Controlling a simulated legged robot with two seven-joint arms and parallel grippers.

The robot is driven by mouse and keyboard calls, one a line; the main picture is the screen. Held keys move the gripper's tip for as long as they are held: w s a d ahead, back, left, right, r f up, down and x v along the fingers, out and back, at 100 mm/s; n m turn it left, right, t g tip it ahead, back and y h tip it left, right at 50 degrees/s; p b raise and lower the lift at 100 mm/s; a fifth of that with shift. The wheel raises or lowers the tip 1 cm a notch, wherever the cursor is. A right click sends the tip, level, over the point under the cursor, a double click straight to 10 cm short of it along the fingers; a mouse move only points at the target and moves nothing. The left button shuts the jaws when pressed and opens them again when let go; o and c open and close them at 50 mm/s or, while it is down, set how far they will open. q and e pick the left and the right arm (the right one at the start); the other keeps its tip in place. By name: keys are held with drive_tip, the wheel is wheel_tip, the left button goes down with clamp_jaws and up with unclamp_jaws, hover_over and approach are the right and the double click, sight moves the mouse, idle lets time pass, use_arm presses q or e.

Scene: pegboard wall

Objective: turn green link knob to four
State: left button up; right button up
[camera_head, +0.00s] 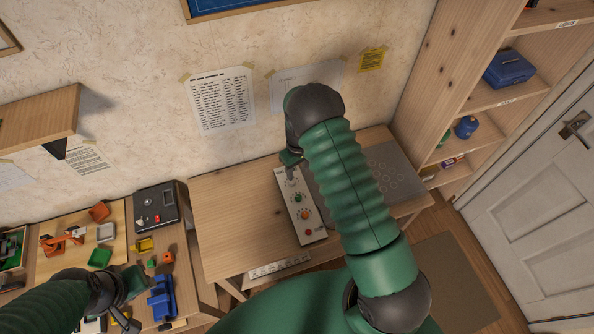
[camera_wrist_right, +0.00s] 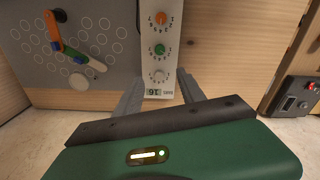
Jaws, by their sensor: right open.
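The white control panel (camera_head: 310,222) lies on the wooden table, with its green knob (camera_head: 297,198) between a pale knob and an orange knob. In the right wrist view the panel appears upside down, with the green knob (camera_wrist_right: 160,49) between the orange knob (camera_wrist_right: 161,19) and the white knob (camera_wrist_right: 158,77). My right gripper (camera_wrist_right: 160,92) is open and empty near the panel's white-knob end, apart from the green knob. In the head view my right gripper (camera_head: 291,160) is mostly hidden by its arm. My left gripper (camera_head: 133,287) is over the left table; its fingers are unclear.
A grey board with printed circles (camera_head: 392,167) lies beside the panel, partly behind my right arm. The left table holds several small objects, including a dark box (camera_head: 157,207). Bare wood (camera_head: 235,215) lies left of the panel.

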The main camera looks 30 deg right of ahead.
drive_tip(key=r+p, duration=0.1)
drive_tip(key=r, duration=0.2)
drive_tip(key=shift+d+p, duration=0.2)
drive_tip(key=shift+p, duration=0.15)
drive_tip(key=shift+a, duration=0.15)
wheel_tip(320, 180, up, 17)
drive_tip(key=b, duration=0.5)
